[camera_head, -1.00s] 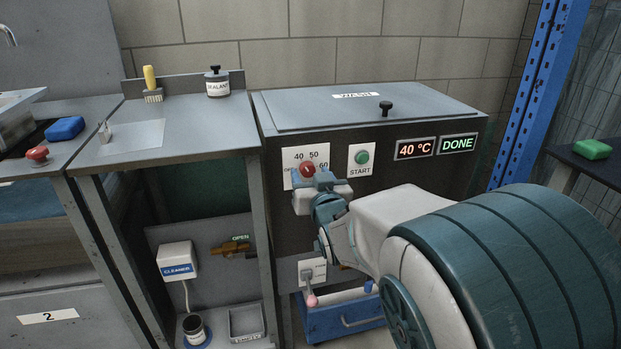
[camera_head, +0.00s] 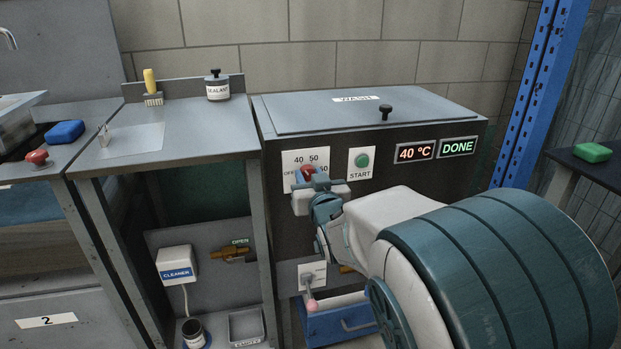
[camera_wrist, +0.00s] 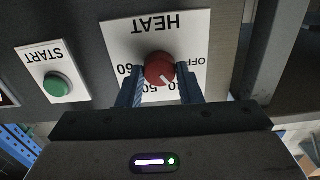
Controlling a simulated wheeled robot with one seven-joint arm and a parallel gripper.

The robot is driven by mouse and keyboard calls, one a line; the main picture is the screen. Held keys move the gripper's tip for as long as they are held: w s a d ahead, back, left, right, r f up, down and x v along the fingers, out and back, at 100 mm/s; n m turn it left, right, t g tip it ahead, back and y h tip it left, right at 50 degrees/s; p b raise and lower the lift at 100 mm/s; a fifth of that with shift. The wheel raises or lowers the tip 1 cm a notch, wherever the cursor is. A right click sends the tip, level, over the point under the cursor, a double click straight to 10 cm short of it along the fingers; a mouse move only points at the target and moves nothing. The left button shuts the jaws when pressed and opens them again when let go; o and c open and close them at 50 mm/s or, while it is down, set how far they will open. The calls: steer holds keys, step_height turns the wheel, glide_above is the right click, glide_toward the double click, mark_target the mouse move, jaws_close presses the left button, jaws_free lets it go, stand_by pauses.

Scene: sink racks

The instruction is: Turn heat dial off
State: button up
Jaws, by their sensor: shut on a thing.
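The red heat dial (camera_head: 308,170) sits on a white plate (camera_head: 292,157) on the front of the dark wash machine. In the wrist view, which is upside down, the dial (camera_wrist: 159,67) shows a white pointer line toward the lower right, near the 40 mark. OFF stands to its right, 50 below and 60 to its left. My gripper (camera_wrist: 160,82) is shut on the dial, one blue finger on each side. In the head view my gripper (camera_head: 318,181) partly hides the dial and the plate's lower right.
A green START button (camera_head: 362,160) is right of the dial. Displays read 40 °C (camera_head: 414,152) and DONE (camera_head: 458,146). Below are a pink-tipped lever (camera_head: 312,304) and a blue drawer (camera_head: 345,322). A steel bench (camera_head: 170,150) stands left.

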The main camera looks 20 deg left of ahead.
steer(key=n, duration=0.6)
steer(key=shift+b, duration=0.3)
steer(key=n, duration=0.5)
steer(key=shift+f, duration=0.1)
steer(key=shift+n, duration=0.4)
steer(key=o, duration=1)
steer(key=p+v, duration=0.2)
steer(key=v, duration=1.1)
steer(key=shift+s+d+p, duration=0.1)
steer(key=shift+s+p, duration=0.2)
steer(key=shift+s, duration=0.1)
